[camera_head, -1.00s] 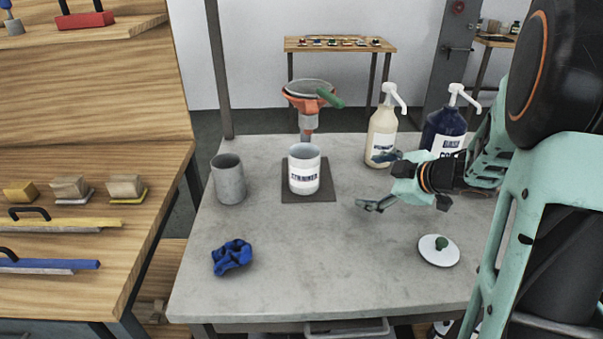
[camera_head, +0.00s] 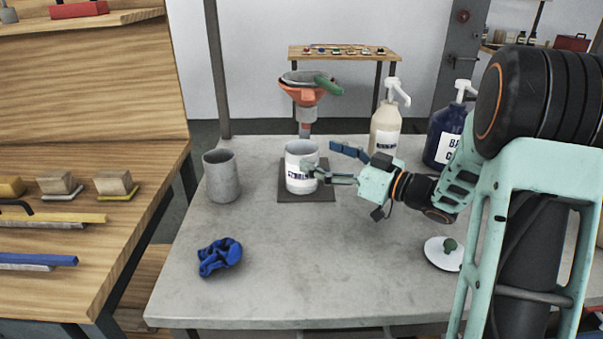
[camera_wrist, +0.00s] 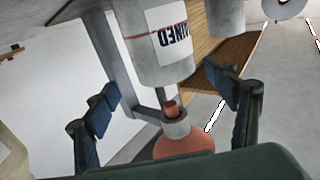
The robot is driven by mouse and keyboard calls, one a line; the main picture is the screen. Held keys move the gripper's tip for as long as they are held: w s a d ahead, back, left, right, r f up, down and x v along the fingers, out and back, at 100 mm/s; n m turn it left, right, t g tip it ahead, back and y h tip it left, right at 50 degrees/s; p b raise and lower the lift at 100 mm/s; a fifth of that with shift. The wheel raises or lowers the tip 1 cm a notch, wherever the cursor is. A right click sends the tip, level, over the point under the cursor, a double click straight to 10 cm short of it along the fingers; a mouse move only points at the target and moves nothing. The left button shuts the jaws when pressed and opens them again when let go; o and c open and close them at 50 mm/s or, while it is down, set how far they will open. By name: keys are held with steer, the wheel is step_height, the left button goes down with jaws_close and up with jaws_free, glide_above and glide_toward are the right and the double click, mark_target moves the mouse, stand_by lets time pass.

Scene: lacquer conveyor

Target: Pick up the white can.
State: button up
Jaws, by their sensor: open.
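The white can (camera_head: 297,174) stands upright and open-topped on a dark square mat (camera_head: 318,194) on the grey table, its dark-lettered label facing me. My gripper (camera_head: 322,158) is open just to its right, fingers pointing left at it. In the head view the near finger overlaps the right edge of the can; I cannot tell whether it touches. In the wrist view the can (camera_wrist: 150,70) is at top centre, ahead of the spread fingers of my gripper (camera_wrist: 165,88), with nothing gripped.
A grey cup (camera_head: 222,180) stands left of the can. An orange funnel (camera_head: 306,97) stands behind it. A cream pump bottle (camera_head: 384,130) and a dark blue one (camera_head: 440,148) stand behind my gripper. A blue cloth (camera_head: 220,258) and a white lid (camera_head: 440,258) lie nearer; the front middle is clear.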

mark_target(302, 147)
steer(key=x, duration=0.3)
steer(key=b+x, duration=0.1)
steer(key=x, duration=0.1)
steer(key=shift+s+a+r, duration=0.2)
steer(key=shift+s+r, duration=0.05)
steer(key=shift+s, duration=0.1)
steer(key=shift+w+a, duration=0.3)
steer(key=shift+r, duration=0.1)
steer(key=c, duration=2)
steer(key=shift+r, duration=0.15)
steer(key=r+p+v, duration=0.3)
steer(key=v, duration=1.5)
